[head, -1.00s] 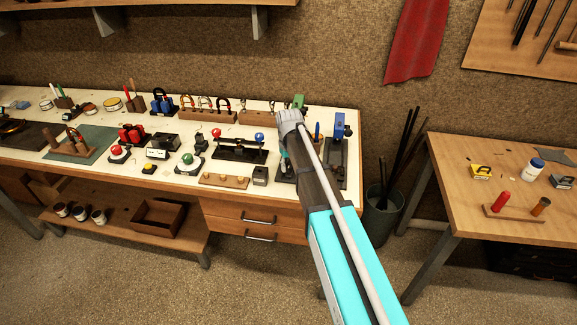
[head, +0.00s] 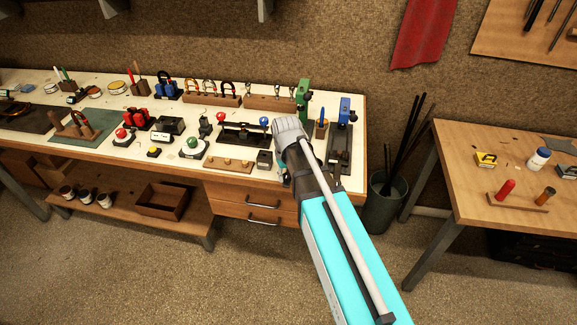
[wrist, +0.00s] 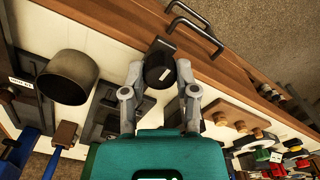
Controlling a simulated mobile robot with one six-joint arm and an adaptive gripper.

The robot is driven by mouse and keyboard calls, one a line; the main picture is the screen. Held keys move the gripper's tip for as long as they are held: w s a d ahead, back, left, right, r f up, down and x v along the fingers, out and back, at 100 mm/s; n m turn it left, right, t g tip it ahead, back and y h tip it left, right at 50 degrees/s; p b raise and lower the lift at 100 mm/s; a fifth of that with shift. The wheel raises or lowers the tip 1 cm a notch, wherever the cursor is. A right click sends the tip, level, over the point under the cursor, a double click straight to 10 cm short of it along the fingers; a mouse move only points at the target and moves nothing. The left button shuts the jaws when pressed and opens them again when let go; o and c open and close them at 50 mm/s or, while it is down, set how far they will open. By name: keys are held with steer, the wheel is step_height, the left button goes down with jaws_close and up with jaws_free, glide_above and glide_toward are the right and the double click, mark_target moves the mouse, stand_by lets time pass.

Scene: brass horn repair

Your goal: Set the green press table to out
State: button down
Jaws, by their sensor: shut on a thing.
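The green press (head: 303,100) stands upright at the back right of the bench. Its lower front and its table are mostly hidden behind my arm in the head view. My gripper (head: 290,137) is over the bench's front part, before this press. In the wrist view my gripper's fingers (wrist: 160,84) are closed around a dark round knob (wrist: 158,70) with a small white mark, close to the bench's front edge. A black bar (wrist: 160,47) shows just beyond it. How far the table is out cannot be read.
The blue press (head: 344,112) stands to the right. A black rail holder (head: 244,139) with red and blue knobs and a wooden block (head: 229,165) are to the left. A bin (head: 386,205) stands between the bench and the right-hand table (head: 480,160).

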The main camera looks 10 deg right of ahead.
steer(key=shift+s, duration=0.25)
steer(key=shift+c, duration=1.8)
jaws_free()
steer(key=shift+a, duration=0.1)
steer(key=shift+w, duration=0.1)
